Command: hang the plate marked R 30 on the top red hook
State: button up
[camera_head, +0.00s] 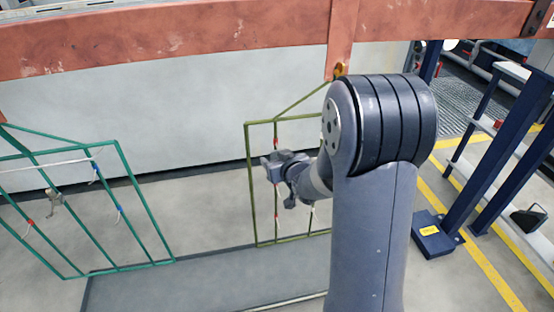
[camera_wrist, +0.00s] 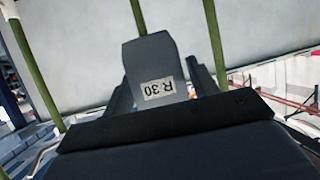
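The grey plate marked R 30 (camera_wrist: 148,58) stands up in the middle of the wrist view, its label upside down. It sits between the two dark fingers of my gripper (camera_wrist: 160,88), which appears shut on it. In the head view my gripper (camera_head: 283,172) is in front of the olive-green rack (camera_head: 249,190), at mid height. Small red marks show on that rack's inner wire, the upper red hook (camera_head: 276,141) above my gripper and a lower red one (camera_head: 276,215) below it. My arm hides the rack's right side. I cannot tell whether the plate touches a hook.
A teal rack (camera_head: 137,205) hangs at the left with red and blue hooks and a small grey part (camera_head: 54,198) on it. A rust-red beam (camera_head: 180,32) runs across above. Dark blue posts (camera_head: 500,150) stand at the right. The floor between the racks is clear.

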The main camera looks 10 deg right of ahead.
jog(key=o, duration=0.3)
jog(key=shift+s, duration=0.1)
jog(key=p+v, duration=0.2)
jog(key=v, duration=0.8)
jog(key=shift+s+r, duration=0.2)
jog(key=shift+s, duration=0.1)
jog(key=b+x, duration=0.1)
jog(key=x, duration=0.9)
